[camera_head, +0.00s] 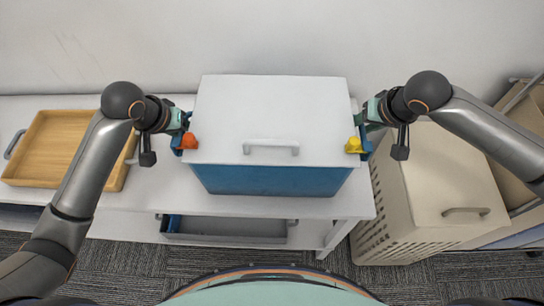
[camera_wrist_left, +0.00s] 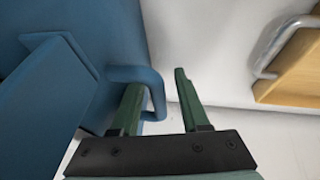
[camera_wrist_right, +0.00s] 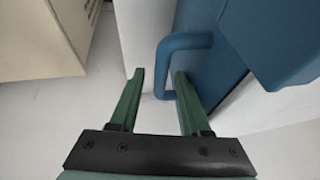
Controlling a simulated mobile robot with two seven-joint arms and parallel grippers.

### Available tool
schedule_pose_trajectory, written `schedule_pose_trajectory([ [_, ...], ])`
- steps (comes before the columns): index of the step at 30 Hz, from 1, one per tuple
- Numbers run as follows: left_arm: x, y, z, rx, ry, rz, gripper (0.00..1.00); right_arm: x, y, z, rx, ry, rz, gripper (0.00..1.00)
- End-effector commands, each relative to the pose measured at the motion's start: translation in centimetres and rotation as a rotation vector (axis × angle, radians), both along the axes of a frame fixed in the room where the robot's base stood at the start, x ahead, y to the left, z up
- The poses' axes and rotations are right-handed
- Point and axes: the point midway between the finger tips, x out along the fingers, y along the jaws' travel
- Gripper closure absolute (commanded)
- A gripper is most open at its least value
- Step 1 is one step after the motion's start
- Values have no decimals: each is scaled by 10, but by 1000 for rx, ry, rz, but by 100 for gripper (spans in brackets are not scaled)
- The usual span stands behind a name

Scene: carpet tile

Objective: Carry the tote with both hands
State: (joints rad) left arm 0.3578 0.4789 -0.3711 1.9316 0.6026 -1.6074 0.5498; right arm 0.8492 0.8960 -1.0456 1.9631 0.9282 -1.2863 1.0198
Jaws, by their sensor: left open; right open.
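The blue tote (camera_head: 270,181) with a white lid (camera_head: 270,110) stands upright on the white table, with an orange latch (camera_head: 188,141) at left and a yellow latch (camera_head: 354,145) at right. My left gripper (camera_head: 180,130) is at its left side. In the left wrist view, the blue side handle (camera_wrist_left: 155,88) shows between the open fingers. My right gripper (camera_head: 366,126) is at its right side. In the right wrist view, the other side handle (camera_wrist_right: 162,68) shows between the open fingers. I cannot tell whether any finger touches a handle.
A wooden tray (camera_head: 50,150) lies on the white table (camera_head: 140,203) at left. A cream hamper (camera_head: 430,195) stands close at right. A grey bin (camera_head: 225,231) sits on the shelf below. The wall is close behind the tote. Carpet (camera_head: 120,265) lies in front.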

Motion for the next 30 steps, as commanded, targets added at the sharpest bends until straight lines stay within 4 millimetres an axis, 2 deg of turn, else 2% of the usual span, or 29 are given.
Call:
schedule_pose_trajectory([
  [12, -30, 16, 76, 1, -8, 0, 53, 0, 0, 0, 1, 0, 0, 53],
  [15, -36, 19, 90, 1, -7, 1, 53, 0, 0, 0, 1, 0, 0, 53],
  [23, -43, 23, 104, 1, -3, 2, 53, -2, -1, 6, 1, -2, 0, 53],
  [26, -43, 23, 104, 1, -3, 2, 53, -7, -3, 18, 0, -3, 1, 53],
  [30, -43, 23, 104, 1, -3, 2, 53, -18, -8, 45, -1, -4, 0, 53],
])
